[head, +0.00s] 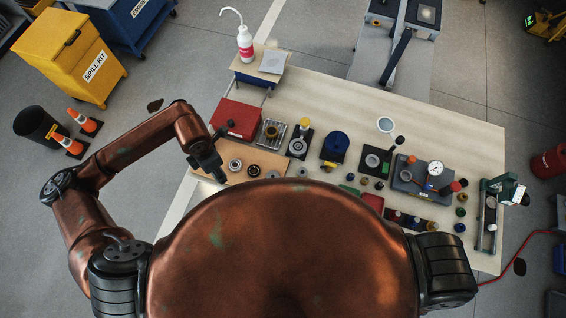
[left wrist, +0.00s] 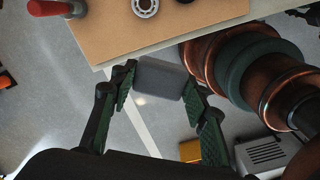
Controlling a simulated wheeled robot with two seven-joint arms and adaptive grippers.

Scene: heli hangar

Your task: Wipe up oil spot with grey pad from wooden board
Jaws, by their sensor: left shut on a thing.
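The tan wooden board (head: 262,166) lies at the table's left front, with bearing rings on it; its edge also fills the top of the left wrist view (left wrist: 190,22). My left gripper (head: 217,177) is at the board's left end. In the left wrist view my left gripper (left wrist: 160,80) is shut on a grey pad (left wrist: 161,76), held between the fingertips close to the board's edge. Whether the pad touches the board I cannot tell. No oil spot can be made out on the visible part of the board. My right gripper is out of view.
A red box (head: 237,118), a bearing ring (head: 235,165) and a red-handled tool (left wrist: 50,8) are near the board. A white bottle (head: 245,44) stands on a raised stand behind. Several parts and fixtures crowd the table's middle and right; the back strip is mostly clear.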

